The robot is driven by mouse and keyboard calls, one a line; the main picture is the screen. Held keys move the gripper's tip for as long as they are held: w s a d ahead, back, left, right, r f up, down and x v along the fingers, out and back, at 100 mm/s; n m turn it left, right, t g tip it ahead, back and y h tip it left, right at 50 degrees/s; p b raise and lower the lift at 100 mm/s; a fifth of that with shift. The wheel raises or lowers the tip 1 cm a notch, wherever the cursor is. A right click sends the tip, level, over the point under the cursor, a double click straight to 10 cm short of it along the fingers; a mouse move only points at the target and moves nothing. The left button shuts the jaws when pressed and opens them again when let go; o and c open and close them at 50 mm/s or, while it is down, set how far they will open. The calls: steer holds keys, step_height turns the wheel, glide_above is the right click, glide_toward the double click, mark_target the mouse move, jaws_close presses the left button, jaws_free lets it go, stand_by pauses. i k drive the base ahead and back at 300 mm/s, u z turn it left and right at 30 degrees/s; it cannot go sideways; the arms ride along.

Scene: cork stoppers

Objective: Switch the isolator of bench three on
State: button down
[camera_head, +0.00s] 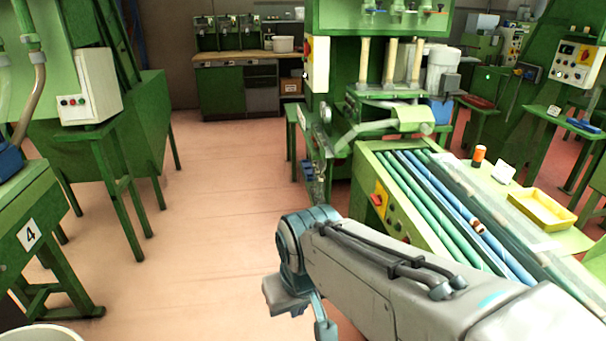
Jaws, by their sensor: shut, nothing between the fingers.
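A yellow isolator plate (380,198) with a red knob is on the end panel of the green bench with long green and blue tubes (440,200), right of centre. The knob's setting is too small to tell. Another red-and-yellow switch (307,48) is on a white box on the tall green machine behind. No number three is readable, so I cannot tell which bench is three. My arm crosses in front of the bench from the lower right.
A bench plate marked 4 (29,235) is at the left. A yellow tray (542,208) and an orange-and-white cylinder (478,156) are at the right. A green cabinet (238,88) stands at the back. The pinkish floor (215,220) between the benches is clear.

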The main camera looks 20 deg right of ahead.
mark_target(377, 199)
steer(key=z, duration=0.35)
steer(key=i, duration=1.35)
steer(key=z, duration=0.8)
